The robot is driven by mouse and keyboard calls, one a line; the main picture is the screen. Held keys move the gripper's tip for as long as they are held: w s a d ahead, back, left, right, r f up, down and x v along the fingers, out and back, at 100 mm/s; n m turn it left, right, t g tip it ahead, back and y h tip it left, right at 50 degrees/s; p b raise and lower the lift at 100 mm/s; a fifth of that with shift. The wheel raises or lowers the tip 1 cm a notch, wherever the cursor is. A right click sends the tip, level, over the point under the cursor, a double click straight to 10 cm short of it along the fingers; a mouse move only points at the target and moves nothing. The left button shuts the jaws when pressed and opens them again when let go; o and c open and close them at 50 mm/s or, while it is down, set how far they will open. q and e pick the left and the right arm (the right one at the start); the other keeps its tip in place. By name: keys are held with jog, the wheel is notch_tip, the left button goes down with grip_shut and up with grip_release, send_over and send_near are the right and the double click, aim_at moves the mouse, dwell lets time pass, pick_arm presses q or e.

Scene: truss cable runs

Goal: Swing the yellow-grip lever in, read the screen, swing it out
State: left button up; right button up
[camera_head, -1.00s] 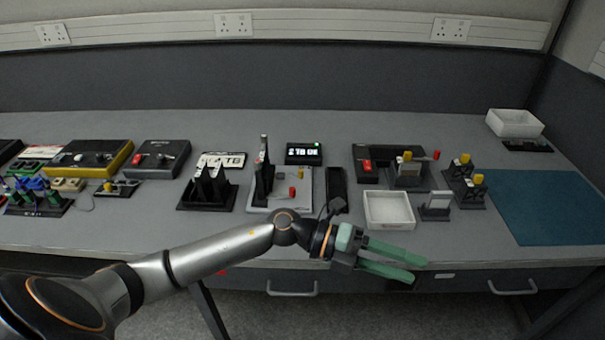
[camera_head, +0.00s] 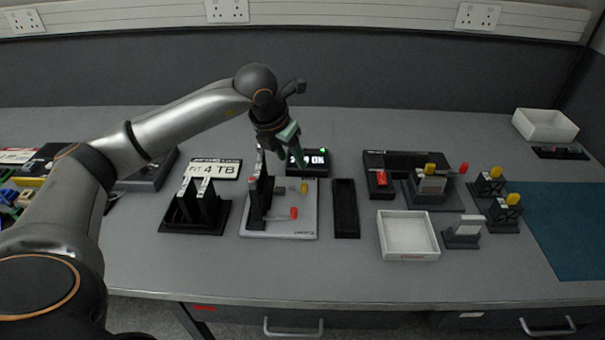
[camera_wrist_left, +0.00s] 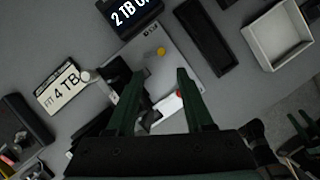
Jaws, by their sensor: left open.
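The yellow-grip lever (camera_head: 304,188) is on the light grey plate (camera_head: 281,225); its yellow grip (camera_wrist_left: 161,51) shows in the left wrist view. A red grip (camera_head: 293,213) is nearer the plate's front. The screen (camera_head: 322,158) stands behind the plate with a green light; its text ends in "ON" in the head view, and the left wrist view shows "2 TB O" on it (camera_wrist_left: 129,14), cut by the frame edge. My left gripper (camera_head: 299,158) is open above the plate's back, pointing down and hiding the screen's left part. Its fingers (camera_wrist_left: 156,74) frame the plate, touching nothing visible. My right gripper is not in view.
Black uprights (camera_head: 257,200) rise on the plate's left side. A "FIT 4 TB" card (camera_head: 215,170) and a black rack (camera_head: 197,213) are further left. A narrow black tray (camera_head: 346,210) and a white tray (camera_head: 408,238) are right. The table's front strip is clear.

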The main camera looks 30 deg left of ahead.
aim_at(304, 185)
pick_arm(q)
jog(key=x, duration=1.2)
jog(key=shift+d+f, duration=0.1)
jog(key=shift+f, duration=0.05)
jog(key=shift+c, duration=0.3)
grip_shut()
